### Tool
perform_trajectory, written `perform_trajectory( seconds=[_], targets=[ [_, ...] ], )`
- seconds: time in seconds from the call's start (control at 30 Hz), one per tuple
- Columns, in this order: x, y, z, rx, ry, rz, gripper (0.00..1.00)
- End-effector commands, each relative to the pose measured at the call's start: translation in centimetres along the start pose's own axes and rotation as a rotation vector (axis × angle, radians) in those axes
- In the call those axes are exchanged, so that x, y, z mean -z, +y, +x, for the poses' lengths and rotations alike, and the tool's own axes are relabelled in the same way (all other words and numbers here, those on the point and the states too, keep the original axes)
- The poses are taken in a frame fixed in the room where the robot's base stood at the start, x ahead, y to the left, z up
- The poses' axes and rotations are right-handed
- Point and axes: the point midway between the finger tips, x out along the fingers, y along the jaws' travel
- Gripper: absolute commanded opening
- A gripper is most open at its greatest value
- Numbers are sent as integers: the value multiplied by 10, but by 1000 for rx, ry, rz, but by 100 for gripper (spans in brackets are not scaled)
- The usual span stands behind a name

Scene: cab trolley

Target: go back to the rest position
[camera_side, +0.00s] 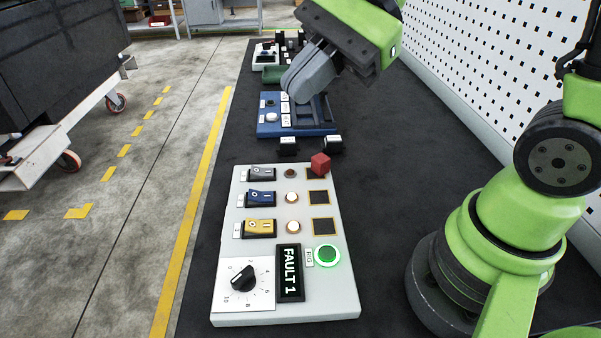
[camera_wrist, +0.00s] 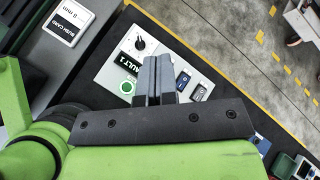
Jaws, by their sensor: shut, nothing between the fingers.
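My gripper (camera_side: 292,84) is shut and empty, raised above the dark mat over the blue panel area in the side view. In the wrist view its two grey fingers (camera_wrist: 156,62) lie together, covering part of the white control panel. That panel (camera_side: 231,186) holds grey, blue and yellow rocker switches, a black dial (camera_side: 243,278), a display reading "FAULT 1" (camera_side: 290,273) and a green-lit button (camera_side: 327,254). A red cube (camera_side: 320,163) sits at the top right square of the panel, apart from my gripper. The cube cannot be made out in the wrist view.
Beyond the white panel are two small black-and-white blocks (camera_side: 288,146) and a blue panel (camera_side: 267,129), partly behind my gripper. More small devices (camera_side: 265,55) stand farther back. A white perforated wall (camera_side: 480,70) borders the right. A dark trolley (camera_side: 60,60) stands on the floor at left.

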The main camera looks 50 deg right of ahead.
Motion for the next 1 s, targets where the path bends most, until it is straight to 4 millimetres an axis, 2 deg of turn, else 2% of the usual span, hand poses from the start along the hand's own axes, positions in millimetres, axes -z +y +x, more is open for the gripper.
perform_trajectory(
  seconds=[0.03,0.1,0.3,0.4,0.5,0.57,0.7,0.77,1.0],
  targets=[
    [-7,13,-12,-18,62,-164,0],
    [-8,29,-26,-52,160,-386,0],
    [-1,60,-68,-123,462,-944,0],
    [3,67,-85,-148,588,-1133,0],
    [6,70,-96,-166,675,-1250,0],
    [7,70,-100,-174,706,-1289,12],
    [7,60,-103,-221,717,-1345,44],
    [8,49,-102,-263,703,-1375,54],
    [25,-21,-82,-518,591,-1573,54]
  ],
)
